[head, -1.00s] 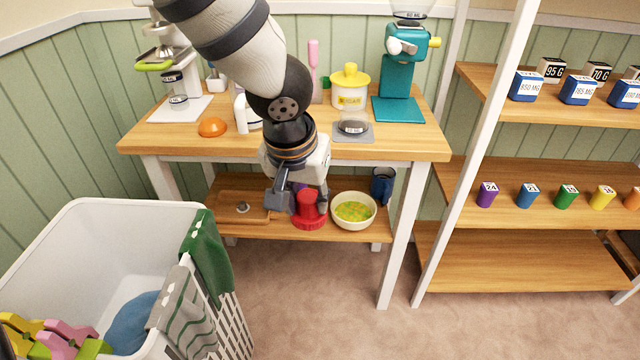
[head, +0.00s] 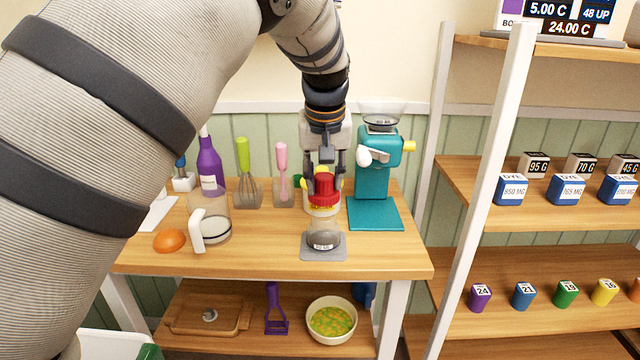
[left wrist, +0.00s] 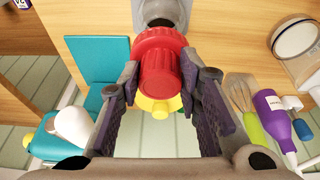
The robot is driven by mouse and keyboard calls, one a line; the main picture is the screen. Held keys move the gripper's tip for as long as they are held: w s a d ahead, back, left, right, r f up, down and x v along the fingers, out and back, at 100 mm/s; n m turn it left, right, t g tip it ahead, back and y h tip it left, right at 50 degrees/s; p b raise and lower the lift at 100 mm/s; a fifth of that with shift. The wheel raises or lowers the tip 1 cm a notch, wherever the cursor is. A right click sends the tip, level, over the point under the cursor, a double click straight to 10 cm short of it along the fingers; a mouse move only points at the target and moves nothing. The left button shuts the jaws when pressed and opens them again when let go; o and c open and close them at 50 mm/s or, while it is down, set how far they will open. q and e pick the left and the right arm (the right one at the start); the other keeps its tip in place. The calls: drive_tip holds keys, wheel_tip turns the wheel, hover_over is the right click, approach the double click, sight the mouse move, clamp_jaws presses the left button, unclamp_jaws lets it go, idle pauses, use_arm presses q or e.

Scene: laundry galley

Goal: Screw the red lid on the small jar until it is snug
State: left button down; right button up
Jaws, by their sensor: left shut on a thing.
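My left gripper (head: 323,168) is shut on the red lid (head: 323,190) by its raised knob and holds it above the worktop. In the left wrist view the lid (left wrist: 160,70) sits between the two fingers of my gripper (left wrist: 168,82). The small clear jar (head: 323,240), with dark contents and a label, stands upright on a grey mat (head: 340,256) at the front of the worktop. The lid appears above the jar and apart from it; how well they line up is hard to tell. My right gripper is not in view.
A yellow-topped canister (head: 324,206) stands behind the lid, partly hidden. A teal grinder (head: 373,175) is to the right. A clear pitcher (head: 212,228) and an orange dome (head: 169,240) are to the left. The bowl (head: 331,335) is on the lower shelf.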

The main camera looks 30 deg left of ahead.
sight(323, 194)
use_arm(q)
drive_tip(key=shift+s+r, duration=0.1)
drive_tip(key=shift+s, duration=0.05)
drive_tip(key=shift+f, duration=1.7)
drive_tip(key=shift+f, duration=0.15)
drive_tip(key=shift+f, duration=0.5)
drive_tip(key=shift+f, duration=0.25)
